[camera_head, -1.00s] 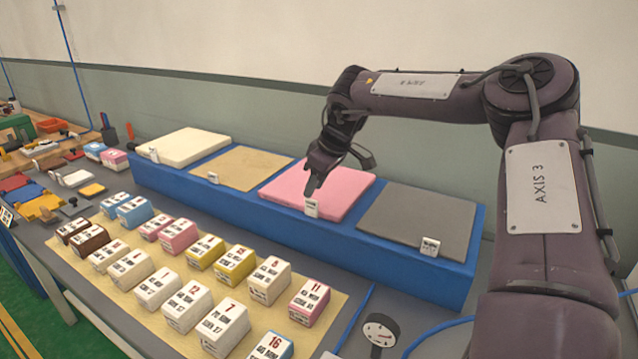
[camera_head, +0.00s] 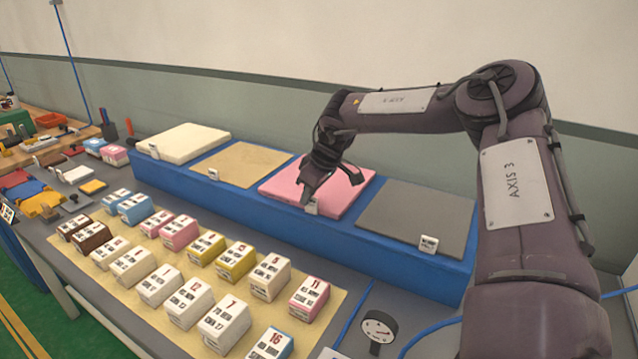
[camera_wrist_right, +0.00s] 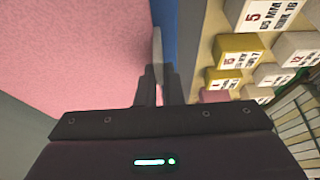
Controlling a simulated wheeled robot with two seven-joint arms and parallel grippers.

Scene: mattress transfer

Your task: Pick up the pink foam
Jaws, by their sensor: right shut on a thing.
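The pink foam (camera_head: 340,182) is a flat square slab on the blue platform, between a beige slab and a grey slab. It fills the upper left of the right wrist view (camera_wrist_right: 75,50). My right gripper (camera_head: 307,197) is at the slab's front edge, pointing down, shut on the pink foam there. In the right wrist view its two dark fingers (camera_wrist_right: 158,88) are close together at the pink edge; the exact contact is hidden. A small white label (camera_head: 312,208) stands beside the fingertips. My left gripper is not in view.
The blue platform (camera_head: 300,232) also holds a white slab (camera_head: 183,143), the beige slab (camera_head: 240,164) and the grey slab (camera_head: 418,212). Several numbered blocks stand on the tan mat (camera_head: 120,270) in front. A round dial (camera_head: 378,330) is at the front right.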

